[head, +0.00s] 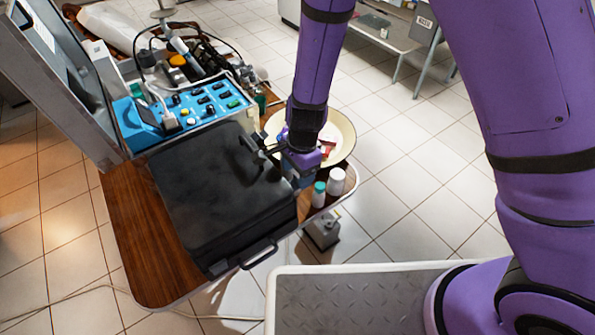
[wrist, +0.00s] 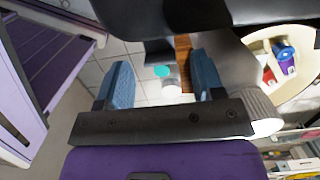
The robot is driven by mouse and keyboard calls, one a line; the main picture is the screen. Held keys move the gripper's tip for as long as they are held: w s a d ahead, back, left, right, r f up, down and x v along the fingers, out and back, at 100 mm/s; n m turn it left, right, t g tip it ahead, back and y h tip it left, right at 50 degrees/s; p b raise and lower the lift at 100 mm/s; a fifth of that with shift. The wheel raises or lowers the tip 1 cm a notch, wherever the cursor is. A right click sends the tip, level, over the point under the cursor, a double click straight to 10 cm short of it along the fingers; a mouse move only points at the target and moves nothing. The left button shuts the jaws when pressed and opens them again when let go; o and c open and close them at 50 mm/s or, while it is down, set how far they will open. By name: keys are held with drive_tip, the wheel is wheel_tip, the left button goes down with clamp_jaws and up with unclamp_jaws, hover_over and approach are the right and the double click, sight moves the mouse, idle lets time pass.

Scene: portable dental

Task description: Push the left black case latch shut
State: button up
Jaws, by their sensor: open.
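The black case (head: 215,195) lies closed on the wooden table, with its handle (head: 260,256) on the edge nearest me. In the wrist view the dark case (wrist: 190,14) fills the top of the picture. I cannot make out the left latch in either view, nor whether the fingers touch the case.
A cream bowl (head: 340,128) stands right of my gripper. A teal-capped bottle (head: 318,195) and a white-capped bottle (head: 336,182) stand in front of it. A blue control unit (head: 190,112) sits behind the case. Bare wood (head: 130,230) shows left of the case.

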wheel_tip(320, 180, up, 10)
drive_tip(key=d, duration=0.1)
drive_tip(key=shift+w+r, duration=0.15)
drive_tip(key=shift+w, duration=0.2)
idle(0.3)
drive_tip(key=s+d+r+n+t+y, duration=0.1)
drive_tip(key=d+r+n, duration=0.2)
drive_tip(key=d+r, duration=0.55)
drive_tip(key=s+d+r+n+t+y, duration=0.1)
drive_tip(key=d+r+n, duration=0.1)
drive_tip(key=d+r, duration=0.65)
drive_tip(key=s+d+r+n+t+h, duration=0.3)
drive_tip(key=s+d+r+n, duration=0.3)
drive_tip(key=s+d+r, duration=0.5)
drive_tip(key=s+r+t, duration=0.1)
drive_tip(key=s, duration=0.2)
drive_tip(key=shift+s+d+r, duration=0.2)
drive_tip(key=shift+s+d, duration=0.05)
drive_tip(key=shift+d, duration=0.1)
